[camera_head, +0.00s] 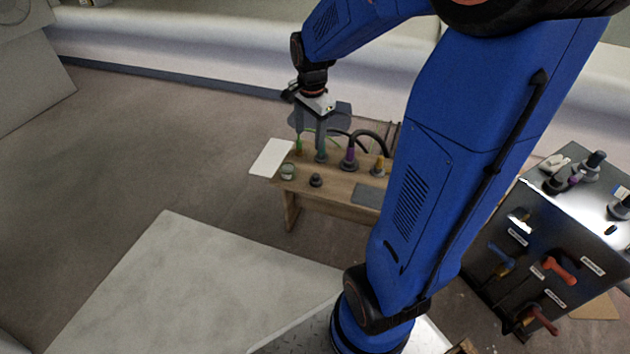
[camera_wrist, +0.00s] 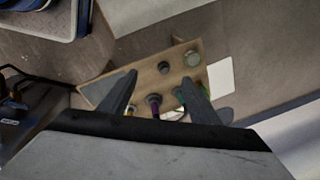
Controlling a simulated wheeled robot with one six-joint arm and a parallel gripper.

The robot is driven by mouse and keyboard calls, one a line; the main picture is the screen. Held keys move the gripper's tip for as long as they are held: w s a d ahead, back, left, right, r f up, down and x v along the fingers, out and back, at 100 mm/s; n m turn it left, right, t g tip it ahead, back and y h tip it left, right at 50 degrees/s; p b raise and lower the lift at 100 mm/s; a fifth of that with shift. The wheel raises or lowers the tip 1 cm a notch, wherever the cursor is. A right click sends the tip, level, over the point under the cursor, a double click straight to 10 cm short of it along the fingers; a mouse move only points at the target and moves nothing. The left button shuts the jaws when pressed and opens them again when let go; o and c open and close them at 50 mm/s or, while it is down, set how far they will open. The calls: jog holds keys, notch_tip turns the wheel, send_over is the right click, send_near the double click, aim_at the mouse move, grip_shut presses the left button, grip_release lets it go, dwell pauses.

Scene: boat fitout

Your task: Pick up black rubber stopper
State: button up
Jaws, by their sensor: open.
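A small dark round piece, which looks like the black rubber stopper (camera_head: 316,180), stands near the front edge of a low wooden bench (camera_head: 340,192). In the wrist view the stopper (camera_wrist: 164,67) shows on the bench just beyond the fingertips, roughly between them. My gripper (camera_head: 309,145) is above the back left part of the bench, pointing down, behind the stopper in the head view. In the wrist view its two fingers (camera_wrist: 160,78) are spread apart with nothing held between them.
A grey-green round jar (camera_head: 287,171) stands left of the stopper. Behind are upright pieces, including a purple-handled one (camera_head: 350,158) and a yellow one (camera_head: 379,166). A grey pad (camera_head: 368,195) lies right. A dark tool cabinet (camera_head: 540,255) stands far right.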

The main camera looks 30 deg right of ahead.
aim_at(316, 175)
jog(key=w+d+f+m+g, duration=0.2)
jog(key=w+d+f+m, duration=0.55)
jog(key=f, duration=0.35)
jog(key=shift+m, duration=0.25)
jog(key=f, duration=1.7)
jog(key=shift+w+a+f, duration=0.15)
jog(key=shift+w+f, duration=0.05)
jog(key=shift+f, duration=0.05)
jog(key=c, duration=1.1)
